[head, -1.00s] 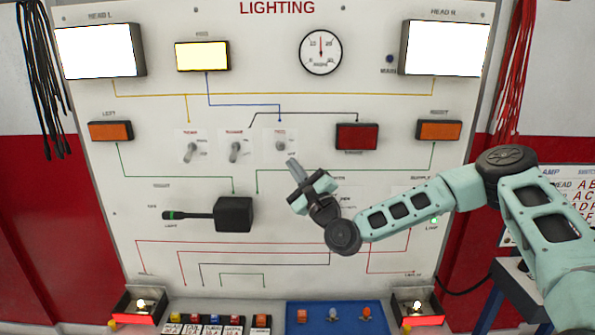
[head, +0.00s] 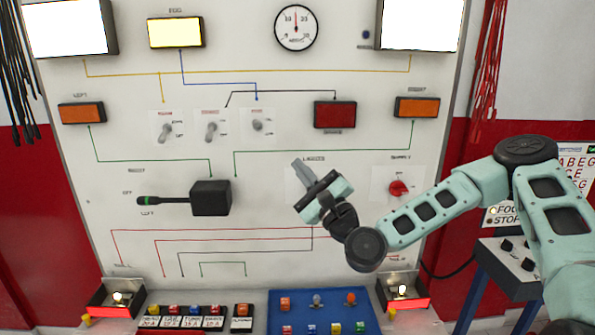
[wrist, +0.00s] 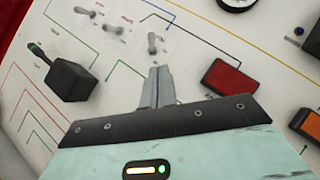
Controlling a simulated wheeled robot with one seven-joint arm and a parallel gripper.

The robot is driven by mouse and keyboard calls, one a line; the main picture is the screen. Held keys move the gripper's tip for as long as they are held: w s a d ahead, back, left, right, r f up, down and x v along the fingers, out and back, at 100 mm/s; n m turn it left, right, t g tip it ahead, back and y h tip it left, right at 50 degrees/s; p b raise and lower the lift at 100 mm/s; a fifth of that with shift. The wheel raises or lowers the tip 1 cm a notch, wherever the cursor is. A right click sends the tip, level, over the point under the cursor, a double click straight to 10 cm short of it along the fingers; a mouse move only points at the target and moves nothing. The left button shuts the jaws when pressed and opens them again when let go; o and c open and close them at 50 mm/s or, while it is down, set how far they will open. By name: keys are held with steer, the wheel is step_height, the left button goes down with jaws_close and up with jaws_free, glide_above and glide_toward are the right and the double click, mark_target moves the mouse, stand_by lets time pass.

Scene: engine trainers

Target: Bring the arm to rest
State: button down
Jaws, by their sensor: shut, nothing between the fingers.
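My gripper (head: 305,170) is in front of the lower middle of the white lighting panel (head: 300,85). Its two fingers are together and empty, pointing up and to the left in the head view. In the wrist view the closed fingers (wrist: 158,86) point toward the panel, below the third toggle switch (wrist: 154,42). That switch (head: 257,125) stands above the gripper in the head view, with a gap in the picture between them. My gripper hides part of a labelled plate on the panel. Whether the fingertips touch the panel cannot be told.
Left of my gripper, a black stalk switch (head: 210,197) juts from the panel. A red rotary knob (head: 398,188) sits to the right. A blue tray (head: 277,329) and lit lamp boxes (head: 118,297) lie below. A dark red lamp (head: 335,114) is above right.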

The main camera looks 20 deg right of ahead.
stand_by(0.4)
steer(key=s+a+f+n+g+y, duration=0.35)
steer(key=a+f+n+g, duration=0.2)
steer(key=a+n, duration=0.2)
steer(key=s+a+f+n+g+y, duration=0.3)
steer(key=s+a+f+n+g, duration=0.15)
steer(key=a+n+g, duration=0.35)
steer(key=s+a+f+n+g+h+b, duration=0.1)
steer(key=s+a+f+n+g+h, duration=0.1)
steer(key=s+f+n+g+h, duration=0.45)
steer(key=s+d+r+n+g+h, duration=0.1)
steer(key=s+d+r+n+h, duration=0.1)
steer(key=s, duration=0.7)
steer(key=s+d+r+n+g+h+b, duration=0.1)
steer(key=s+d+r+n+h, duration=0.2)
steer(key=s+d+n, duration=0.3)
steer(key=s+d+h, duration=0.1)
steer(key=s, duration=0.3)
steer(key=shift+r, duration=0.1)
